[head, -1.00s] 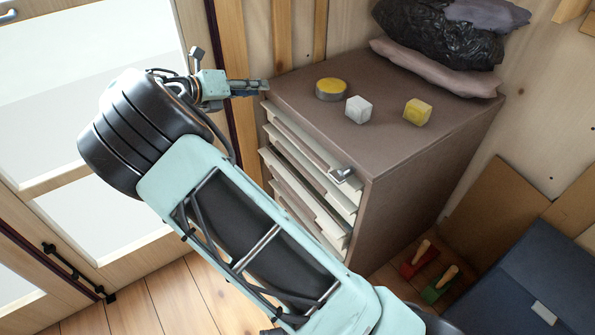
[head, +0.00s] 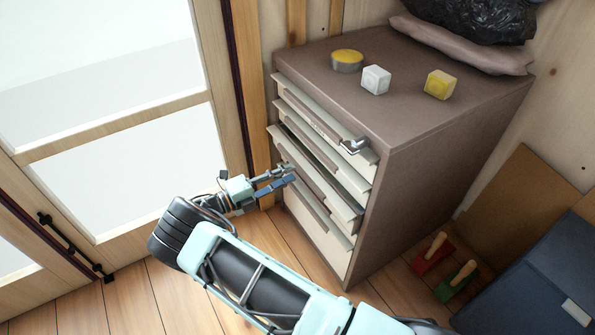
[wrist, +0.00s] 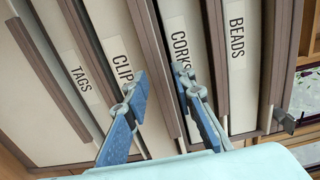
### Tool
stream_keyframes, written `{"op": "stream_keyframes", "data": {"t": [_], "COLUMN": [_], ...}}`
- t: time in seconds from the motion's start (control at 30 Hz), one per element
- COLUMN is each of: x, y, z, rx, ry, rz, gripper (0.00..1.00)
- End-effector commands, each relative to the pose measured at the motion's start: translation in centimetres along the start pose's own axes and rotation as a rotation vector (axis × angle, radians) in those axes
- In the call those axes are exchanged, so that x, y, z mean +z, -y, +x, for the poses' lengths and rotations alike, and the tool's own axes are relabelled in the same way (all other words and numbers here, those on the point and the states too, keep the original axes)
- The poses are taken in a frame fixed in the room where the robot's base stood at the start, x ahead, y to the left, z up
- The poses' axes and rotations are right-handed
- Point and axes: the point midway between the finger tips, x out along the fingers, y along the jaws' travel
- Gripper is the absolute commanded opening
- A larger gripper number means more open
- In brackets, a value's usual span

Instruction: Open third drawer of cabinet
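The brown cabinet (head: 450,140) has a stack of pale drawer fronts, each with a long projecting lip. In the wrist view the labels read BEADS, CORKS, CLIP (its end covered by a finger) and TAGS, from right to left. The third drawer, CLIP (wrist: 115,40), lies between CORKS (wrist: 180,30) and TAGS (wrist: 65,55); its lip also shows in the head view (head: 318,172). My gripper (head: 291,173) is at the left part of the drawer fronts. In the wrist view its open fingers (wrist: 160,82) appear either side of the CLIP lip (wrist: 152,60). Contact cannot be told.
A metal latch (head: 353,146) sticks out at the top drawer's right. A glazed door stands left; floor before the cabinet is clear.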

Motion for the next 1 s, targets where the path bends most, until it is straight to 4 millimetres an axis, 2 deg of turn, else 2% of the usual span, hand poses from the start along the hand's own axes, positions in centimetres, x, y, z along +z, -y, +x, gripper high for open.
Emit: {"op": "stream_keyframes", "data": {"t": [0.1,0.23,0.57,0.63,0.8,1.0], "x": [-0.1,-0.1,0.0,0.0,0.0,0.0], "y": [0.2,0.1,0.0,0.0,0.1,0.3], "z": [2.0,3.2,3.8,3.8,3.8,3.8], "rx": [-0.001,0.000,0.001,0.001,0.000,-0.004], "ry": [-0.002,-0.001,0.000,0.000,0.000,-0.001], "rz": [0.000,-0.001,0.000,0.000,0.001,0.002], "gripper": [0.24,0.24,0.24,0.20,0.01,0.00]}}
